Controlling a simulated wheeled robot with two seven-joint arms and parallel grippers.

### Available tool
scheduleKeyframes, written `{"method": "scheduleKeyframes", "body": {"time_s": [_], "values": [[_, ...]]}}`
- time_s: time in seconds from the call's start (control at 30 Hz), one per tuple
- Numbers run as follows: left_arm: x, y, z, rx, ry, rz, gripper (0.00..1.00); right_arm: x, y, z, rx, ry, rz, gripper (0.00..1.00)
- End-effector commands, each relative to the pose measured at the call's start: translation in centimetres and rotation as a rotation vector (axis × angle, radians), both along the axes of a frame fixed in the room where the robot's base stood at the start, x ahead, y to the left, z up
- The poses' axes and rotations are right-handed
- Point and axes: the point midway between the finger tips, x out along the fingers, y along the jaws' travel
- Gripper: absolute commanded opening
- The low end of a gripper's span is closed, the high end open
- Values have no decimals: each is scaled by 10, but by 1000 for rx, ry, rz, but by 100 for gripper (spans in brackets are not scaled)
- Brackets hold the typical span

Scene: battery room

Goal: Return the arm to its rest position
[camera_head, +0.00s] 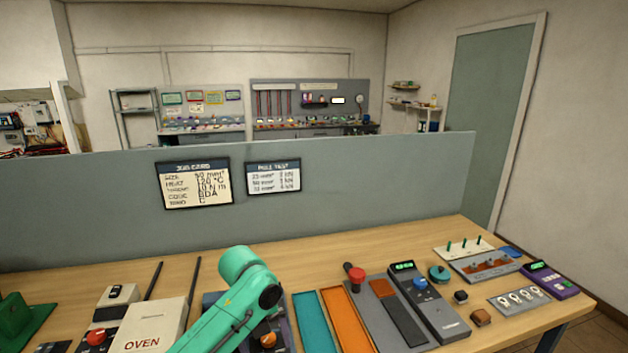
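One of my arms, teal green with an orange warning mark, rises from the bottom edge of the head view. It bends over the near part of the wooden workbench (330,256), in front of a dark device with an orange knob (268,340). No fingertips show, so neither gripper can be seen. The arm hides part of the bench and of the dark device.
At the left stand a white box marked OVEN (150,325) and a green tool (22,318). At the right lie a teal tray (314,322), an orange tray (347,322), a grey meter (428,305) and a purple device (550,279). A grey partition (370,180) bounds the back.

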Motion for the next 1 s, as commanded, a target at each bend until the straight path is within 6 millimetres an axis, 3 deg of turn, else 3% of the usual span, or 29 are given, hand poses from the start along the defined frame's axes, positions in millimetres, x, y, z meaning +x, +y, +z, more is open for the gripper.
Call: {"method": "scheduleKeyframes", "body": {"time_s": [0.17,0.33,0.4,0.6,0.97,1.0], "values": [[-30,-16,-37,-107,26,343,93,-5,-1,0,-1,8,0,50],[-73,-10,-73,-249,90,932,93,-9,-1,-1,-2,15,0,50],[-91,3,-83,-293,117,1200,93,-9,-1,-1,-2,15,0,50],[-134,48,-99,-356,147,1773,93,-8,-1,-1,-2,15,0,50],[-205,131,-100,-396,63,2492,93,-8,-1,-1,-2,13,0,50],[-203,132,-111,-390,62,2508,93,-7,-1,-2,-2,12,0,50]]}}
